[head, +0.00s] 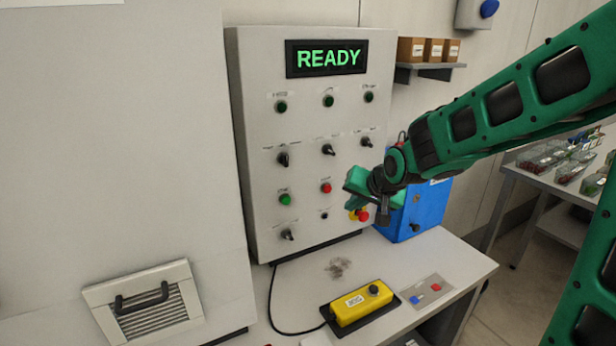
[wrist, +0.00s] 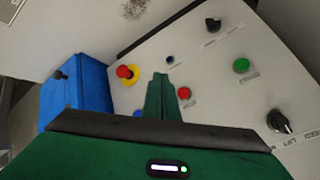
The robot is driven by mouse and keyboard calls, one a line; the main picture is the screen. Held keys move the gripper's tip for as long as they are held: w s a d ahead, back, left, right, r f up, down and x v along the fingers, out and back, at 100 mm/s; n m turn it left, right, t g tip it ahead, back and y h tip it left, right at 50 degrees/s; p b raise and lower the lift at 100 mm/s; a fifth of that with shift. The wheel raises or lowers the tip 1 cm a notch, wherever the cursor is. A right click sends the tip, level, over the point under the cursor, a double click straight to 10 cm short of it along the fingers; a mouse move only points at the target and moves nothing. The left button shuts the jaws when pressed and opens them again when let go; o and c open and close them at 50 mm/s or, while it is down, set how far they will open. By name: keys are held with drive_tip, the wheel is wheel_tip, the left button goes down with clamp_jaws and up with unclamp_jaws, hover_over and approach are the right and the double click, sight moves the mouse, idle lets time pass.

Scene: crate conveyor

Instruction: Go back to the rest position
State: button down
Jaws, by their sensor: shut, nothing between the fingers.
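My gripper (head: 362,201) is in front of the lower right part of the grey control panel (head: 310,110), with my green arm reaching in from the right. In the wrist view my gripper (wrist: 160,82) shows its green fingers together, with nothing held. The panel display (head: 328,59) reads READY in green letters. A red button (wrist: 183,93) and a red and yellow emergency stop (wrist: 127,73) are close to the fingers in the wrist view. I cannot tell whether the fingertips touch the panel.
A blue box (head: 425,212) stands right of the panel on the table (head: 465,268). A yellow pendant (head: 361,304) with a black cable lies at the table's front. A shelf with small boxes (head: 428,50) is behind my arm. A bench with clear trays (head: 565,165) stands at right.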

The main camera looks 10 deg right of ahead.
drive_tip(key=s+d+g+h, duration=0.2)
drive_tip(key=s+d+g, duration=0.2)
drive_tip(key=s+d, duration=1)
drive_tip(key=s+d+g, duration=0.1)
drive_tip(key=s+g, duration=0.1)
drive_tip(key=s, duration=0.9)
drive_tip(key=s+d+f+m+g, duration=0.1)
drive_tip(key=s+d+g, duration=0.1)
drive_tip(key=s, duration=0.9)
drive_tip(key=shift+s+f+g+y, duration=0.15)
drive_tip(key=shift+s+g+y, duration=0.1)
drive_tip(key=shift+g+y, duration=0.05)
